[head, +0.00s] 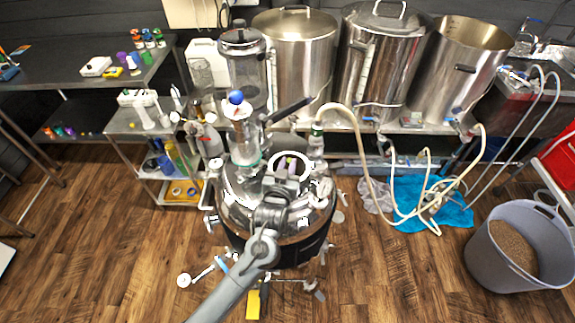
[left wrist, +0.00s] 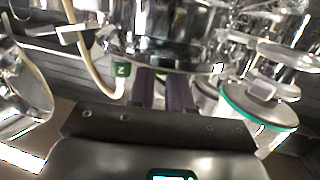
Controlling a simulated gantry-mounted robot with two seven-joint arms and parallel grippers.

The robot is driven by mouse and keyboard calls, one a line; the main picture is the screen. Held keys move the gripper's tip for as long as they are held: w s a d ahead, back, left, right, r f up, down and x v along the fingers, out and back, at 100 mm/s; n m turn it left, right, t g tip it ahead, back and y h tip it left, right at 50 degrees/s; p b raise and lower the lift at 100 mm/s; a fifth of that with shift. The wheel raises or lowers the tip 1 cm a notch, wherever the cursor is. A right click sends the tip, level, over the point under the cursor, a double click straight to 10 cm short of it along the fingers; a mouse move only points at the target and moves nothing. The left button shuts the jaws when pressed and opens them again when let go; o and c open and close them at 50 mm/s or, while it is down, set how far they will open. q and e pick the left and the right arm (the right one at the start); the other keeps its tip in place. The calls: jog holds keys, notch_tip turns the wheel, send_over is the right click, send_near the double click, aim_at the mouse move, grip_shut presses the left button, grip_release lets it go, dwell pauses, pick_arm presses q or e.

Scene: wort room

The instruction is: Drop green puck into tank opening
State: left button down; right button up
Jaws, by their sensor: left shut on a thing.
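The shiny steel tank (head: 232,205) stands on the floor at the middle of the head view. A round pale-rimmed opening (head: 309,160) shows on its top. My left gripper (head: 287,162) is over this opening, its purple-grey fingers close together. The fingers also show in the left wrist view (left wrist: 164,90), pointing away toward shiny steel. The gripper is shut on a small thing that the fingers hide. No green puck can be made out apart from it. My right gripper is not in view.
A glass column with a blue ball (head: 236,97) rises from the tank just left of the gripper. A hose with a green fitting (head: 317,130) is close on the right. Several steel kettles (head: 295,60) stand behind. A grey bucket (head: 520,245) is at right.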

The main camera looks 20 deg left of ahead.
pick_arm(q)
jog(key=shift+p, duration=0.35)
dwell(0.3)
jog(key=c, duration=1)
grip_release()
jog(key=shift+o, duration=0.2)
jog(key=shift+s, duration=0.15)
jog(key=v, duration=1)
jog(key=shift+s, duration=0.3)
